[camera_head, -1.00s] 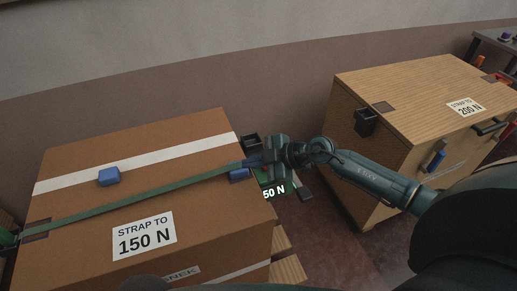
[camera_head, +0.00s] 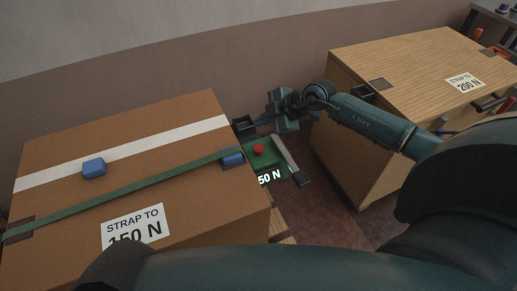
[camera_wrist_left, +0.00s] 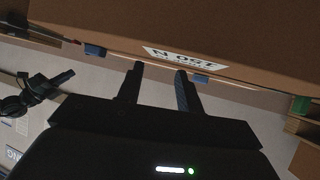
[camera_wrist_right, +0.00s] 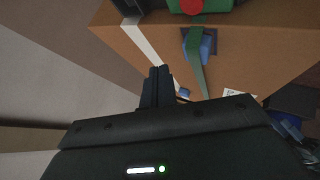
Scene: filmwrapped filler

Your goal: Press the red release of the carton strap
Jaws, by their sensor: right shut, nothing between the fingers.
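The red release (camera_head: 258,149) is a small round button on the green strap tensioner (camera_head: 246,169) at the right side of the cardboard carton (camera_head: 60,205). It also shows at the top edge of the right wrist view (camera_wrist_right: 192,5). The green strap (camera_head: 140,191) runs across the carton top. My right gripper (camera_head: 263,122) is shut and empty, just behind the red release and apart from it; its closed fingers show in the right wrist view (camera_wrist_right: 157,86). My left gripper (camera_wrist_left: 158,85) has its fingers apart with nothing between them, near the carton's side.
A wooden crate (camera_head: 410,65) marked 200 N stands at the right, behind my right arm. Blue blocks (camera_head: 94,167) sit on the carton. Bare floor (camera_head: 340,230) lies between the boxes.

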